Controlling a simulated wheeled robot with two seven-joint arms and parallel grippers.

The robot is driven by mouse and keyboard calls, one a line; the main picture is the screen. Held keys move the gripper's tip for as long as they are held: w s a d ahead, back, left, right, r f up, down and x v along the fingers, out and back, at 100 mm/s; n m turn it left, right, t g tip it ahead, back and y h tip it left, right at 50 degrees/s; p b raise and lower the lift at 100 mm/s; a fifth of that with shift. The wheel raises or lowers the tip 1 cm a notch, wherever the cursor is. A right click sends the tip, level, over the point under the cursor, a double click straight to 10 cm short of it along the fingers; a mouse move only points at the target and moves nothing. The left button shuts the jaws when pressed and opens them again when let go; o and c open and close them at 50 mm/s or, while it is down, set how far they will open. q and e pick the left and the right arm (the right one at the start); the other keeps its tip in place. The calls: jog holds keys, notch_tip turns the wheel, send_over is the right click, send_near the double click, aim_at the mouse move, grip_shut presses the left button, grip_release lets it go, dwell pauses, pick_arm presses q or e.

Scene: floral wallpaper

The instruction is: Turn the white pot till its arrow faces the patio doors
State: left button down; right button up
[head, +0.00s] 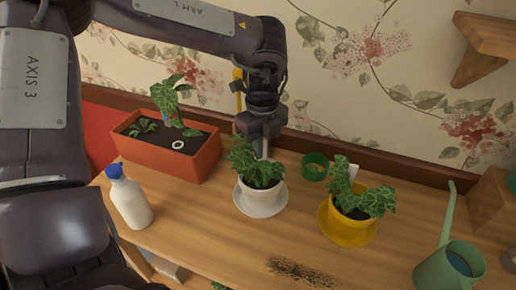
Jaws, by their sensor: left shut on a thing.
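The white pot (259,199) stands on a white saucer (242,206) near the middle of the wooden bench, with a leafy green plant (262,170) in it. My left gripper (264,152) comes down from above behind the plant, shut at the back of the white pot. The leaves hide its fingertips and the exact grip. No arrow shows on the side of the pot facing me. The patio doors are not in view. My right gripper is not in view.
A yellow pot (347,229), a green pot (314,167) and a green watering can (447,266) stand to the right. Spilled soil (300,271) lies in front.

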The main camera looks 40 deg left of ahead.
pick_arm(q)
jog(key=m, duration=0.1)
jog(key=d+m, duration=0.1)
jog(key=m, duration=0.2)
jog(key=shift+w+d+r, duration=0.1)
jog(key=shift+w+d, duration=0.05)
jog(key=shift+w, duration=0.1)
jog(key=m, duration=0.1)
jog(key=d+m, duration=0.1)
jog(key=m, duration=0.1)
jog(key=shift+d+m, duration=0.1)
jog(key=shift+m, duration=0.2)
jog(key=shift+f, duration=0.25)
jog(key=c, duration=1.5)
grip_release()
jog(key=shift+r+b, duration=0.3)
jog(key=shift+r, duration=3.6)
